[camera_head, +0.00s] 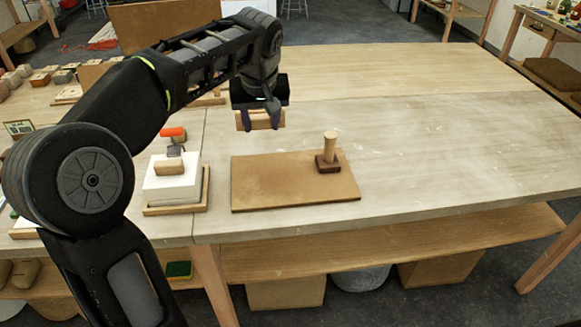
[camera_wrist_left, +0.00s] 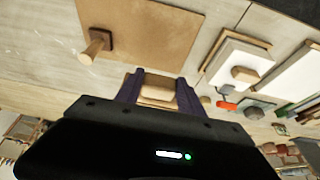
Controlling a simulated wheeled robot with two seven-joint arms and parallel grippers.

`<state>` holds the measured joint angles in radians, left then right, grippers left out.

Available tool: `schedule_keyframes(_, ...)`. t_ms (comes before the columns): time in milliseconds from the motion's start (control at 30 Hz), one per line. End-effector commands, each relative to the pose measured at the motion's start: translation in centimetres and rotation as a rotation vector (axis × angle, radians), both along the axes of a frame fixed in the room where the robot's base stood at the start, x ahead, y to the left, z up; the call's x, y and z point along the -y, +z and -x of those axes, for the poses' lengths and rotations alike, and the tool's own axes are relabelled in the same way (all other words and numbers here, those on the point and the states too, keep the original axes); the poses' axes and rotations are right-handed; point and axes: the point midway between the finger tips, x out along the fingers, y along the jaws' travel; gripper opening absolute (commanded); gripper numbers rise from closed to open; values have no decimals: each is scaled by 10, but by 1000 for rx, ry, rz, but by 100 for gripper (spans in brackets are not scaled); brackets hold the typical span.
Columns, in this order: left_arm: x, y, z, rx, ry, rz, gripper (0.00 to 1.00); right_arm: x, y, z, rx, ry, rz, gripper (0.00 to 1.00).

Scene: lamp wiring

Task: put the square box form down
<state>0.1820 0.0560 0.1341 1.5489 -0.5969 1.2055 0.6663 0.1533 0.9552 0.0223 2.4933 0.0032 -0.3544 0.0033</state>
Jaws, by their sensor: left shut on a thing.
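My left gripper (camera_head: 261,127) reaches in from the left over the table, its dark purple fingers pointing down. It is shut on a light wooden piece, the square box form (camera_head: 263,119), just beyond the brown board's far edge in the head view. In the left wrist view, the form (camera_wrist_left: 158,91) sits between the two fingers (camera_wrist_left: 158,100). The fingers and palm hide part of it. I cannot tell whether its underside touches the table. My right gripper is in neither view.
A brown board (camera_head: 270,192) carries a wooden stamp-like tool (camera_head: 328,155) with an upright handle. Left of it, a white block (camera_head: 172,185) with a wooden grip stands on a wooden tray. An orange-handled tool (camera_head: 173,134) lies behind. The table's right side (camera_head: 450,130) is clear.

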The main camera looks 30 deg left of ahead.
Motion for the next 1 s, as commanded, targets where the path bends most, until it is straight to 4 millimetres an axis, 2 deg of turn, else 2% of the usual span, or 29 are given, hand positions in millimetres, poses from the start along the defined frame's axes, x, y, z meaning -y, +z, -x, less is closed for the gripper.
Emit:
schedule_keyframes(33,0,2,-1,5,-1,-2,0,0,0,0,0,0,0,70)
schedule_keyframes(367,0,-29,-1,5,-1,-2,0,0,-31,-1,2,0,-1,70)
schedule_keyframes(800,0,-91,-1,5,-1,-2,0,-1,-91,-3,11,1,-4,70)
schedule_keyframes(1000,0,-99,-1,6,-1,-2,0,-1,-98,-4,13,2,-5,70)
